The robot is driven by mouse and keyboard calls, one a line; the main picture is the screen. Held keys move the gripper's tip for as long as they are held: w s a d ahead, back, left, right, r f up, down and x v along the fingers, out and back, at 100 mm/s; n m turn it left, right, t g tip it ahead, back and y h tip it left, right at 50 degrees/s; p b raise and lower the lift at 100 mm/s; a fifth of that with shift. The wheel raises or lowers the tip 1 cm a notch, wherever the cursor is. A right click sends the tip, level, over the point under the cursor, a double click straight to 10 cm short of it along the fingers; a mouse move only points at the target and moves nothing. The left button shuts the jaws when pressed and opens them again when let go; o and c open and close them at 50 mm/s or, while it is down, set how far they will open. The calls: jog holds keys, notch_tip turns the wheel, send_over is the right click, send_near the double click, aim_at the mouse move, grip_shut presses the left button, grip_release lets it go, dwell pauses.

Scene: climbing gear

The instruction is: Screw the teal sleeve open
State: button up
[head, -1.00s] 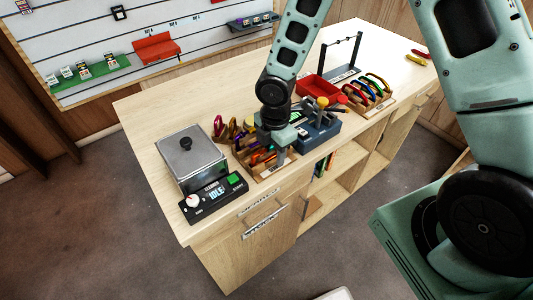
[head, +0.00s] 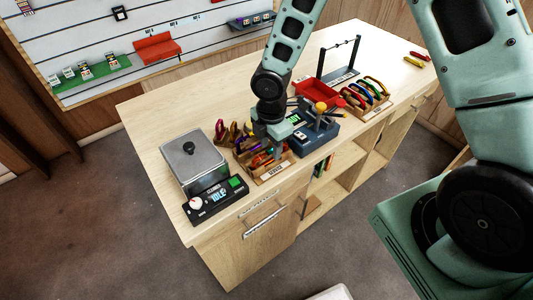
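My gripper (head: 276,147) points down over a wooden compartment tray (head: 271,176) near the front edge of the bench. The tray holds several coloured carabiners (head: 258,158). My wrist and the gripper body cover part of the tray, and the fingers are too small and dark to show whether they are apart or hold anything. I cannot make out a teal sleeve on any carabiner at this size.
A grey lidded box (head: 194,160) with a control panel (head: 215,199) stands at the left. A blue device (head: 313,132) with a yellow knob (head: 320,106) stands right of my gripper. Behind it are a red tray (head: 320,93) and a rack of coloured carabiners (head: 368,92).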

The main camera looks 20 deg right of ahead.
jog(key=shift+s+d+b, duration=0.2)
jog(key=shift+s+b, duration=0.1)
jog(key=shift+s, duration=0.4)
dwell(0.5)
jog(key=shift+f, duration=0.15)
jog(key=shift+f+b, duration=1.15)
jog(key=shift+f, duration=0.15)
jog(key=shift+w+a+r+p, duration=0.1)
jog(key=shift+w+a+p, duration=0.1)
jog(key=shift+w+p, duration=0.4)
jog(key=shift+w, duration=0.1)
jog(key=shift+a+r+p, duration=0.1)
jog(key=shift+r+p, duration=1.05)
jog(key=shift+r, duration=0.3)
